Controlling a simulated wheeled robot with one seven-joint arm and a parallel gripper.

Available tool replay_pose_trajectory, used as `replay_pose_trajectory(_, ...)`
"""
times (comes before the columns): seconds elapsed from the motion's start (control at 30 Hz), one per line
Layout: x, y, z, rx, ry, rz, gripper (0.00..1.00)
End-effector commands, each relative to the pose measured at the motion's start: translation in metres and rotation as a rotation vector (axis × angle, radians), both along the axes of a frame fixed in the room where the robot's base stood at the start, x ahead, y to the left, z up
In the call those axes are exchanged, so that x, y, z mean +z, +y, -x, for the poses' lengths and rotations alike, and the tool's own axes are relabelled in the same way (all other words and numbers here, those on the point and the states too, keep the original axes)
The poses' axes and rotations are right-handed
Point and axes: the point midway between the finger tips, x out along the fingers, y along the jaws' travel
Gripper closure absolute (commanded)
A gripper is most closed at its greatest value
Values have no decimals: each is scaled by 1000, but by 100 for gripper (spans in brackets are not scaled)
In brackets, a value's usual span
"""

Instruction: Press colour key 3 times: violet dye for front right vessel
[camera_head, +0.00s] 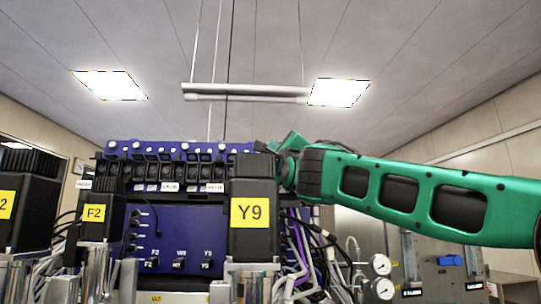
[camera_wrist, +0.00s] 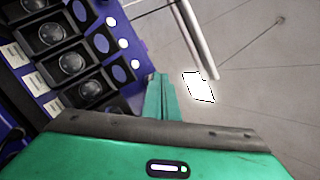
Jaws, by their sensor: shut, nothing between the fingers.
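A blue control unit (camera_head: 180,222) stands behind the vessel tops in the head view. Its front carries small black keys (camera_head: 178,263) under labels that seem to read F2, W2 and Y9. Along its top runs a row of black pump heads (camera_head: 172,172) with white labels below and white round lights above. In the wrist view the pump heads (camera_wrist: 70,62), blue round buttons (camera_wrist: 101,43) and white lights (camera_wrist: 122,43) lie at upper left. My gripper (camera_wrist: 160,84) is shut and empty, its tips just right of the row's end. In the head view its tips are largely hidden. No key is visibly marked violet.
A black motor block with a yellow Y9 label (camera_head: 250,212) stands before the unit, close to my arm. Blocks labelled F2 (camera_head: 95,213) and one ending in 2 (camera_head: 25,205) stand left. Cables and tubes (camera_head: 305,250) hang at right. A white rail (camera_head: 245,92) hangs overhead.

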Motion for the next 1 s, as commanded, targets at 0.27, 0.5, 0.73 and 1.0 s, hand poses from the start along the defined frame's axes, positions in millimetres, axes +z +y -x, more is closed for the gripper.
replay_pose_trajectory(0.27,0,2,7,4,4,1,100)
replay_pose_trajectory(0.5,8,2,28,4,-1,0,100)
replay_pose_trajectory(0.73,14,2,47,5,-3,-1,100)
replay_pose_trajectory(1.0,15,2,52,5,-3,-1,100)
